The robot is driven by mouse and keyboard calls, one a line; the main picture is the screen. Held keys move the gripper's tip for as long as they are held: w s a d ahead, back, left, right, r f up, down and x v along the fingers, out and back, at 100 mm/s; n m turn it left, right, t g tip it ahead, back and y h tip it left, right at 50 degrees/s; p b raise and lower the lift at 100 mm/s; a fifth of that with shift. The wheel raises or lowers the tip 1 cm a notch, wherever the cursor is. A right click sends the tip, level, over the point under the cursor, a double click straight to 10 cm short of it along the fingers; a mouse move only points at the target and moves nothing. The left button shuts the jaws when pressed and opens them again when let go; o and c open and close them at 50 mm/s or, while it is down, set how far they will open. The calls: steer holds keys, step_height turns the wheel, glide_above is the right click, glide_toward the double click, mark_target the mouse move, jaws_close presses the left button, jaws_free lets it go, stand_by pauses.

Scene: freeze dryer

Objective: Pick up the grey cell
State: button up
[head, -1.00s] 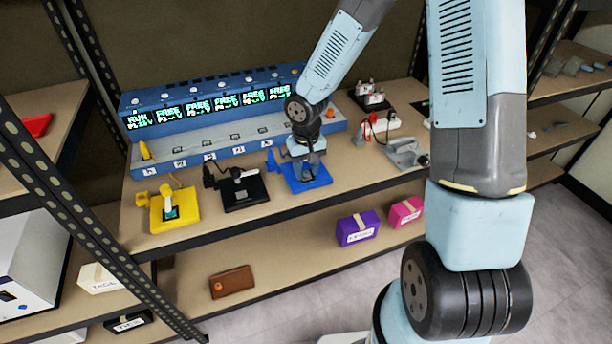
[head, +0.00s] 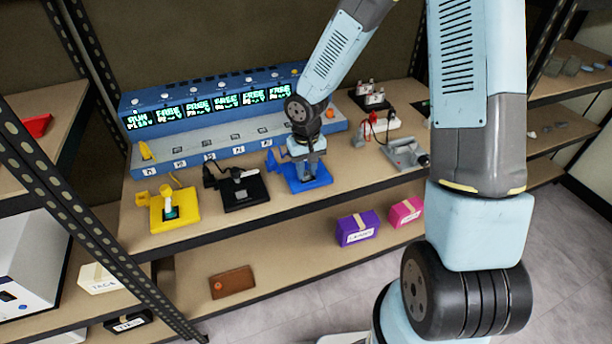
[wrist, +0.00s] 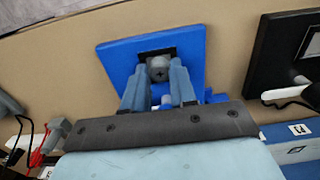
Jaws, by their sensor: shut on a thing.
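The grey cell (wrist: 158,68) shows in the wrist view as a small rounded grey end with a cross mark, over the dark square on the blue base plate (wrist: 115,55). My gripper (wrist: 158,82) is shut on it, with one finger on each side. In the head view my gripper (head: 306,178) points down at the blue base plate (head: 322,178) on the shelf. The cell is hidden there behind the fingers. I cannot tell whether the cell touches the plate.
A black base (head: 244,196) and a yellow base (head: 172,212) stand to the left. A blue machine with several lit displays (head: 226,103) runs along the back. A grey metal device (head: 402,152) and red clips (head: 368,132) are to the right. The shelf's front edge is close.

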steer(key=shift+r, duration=2.45)
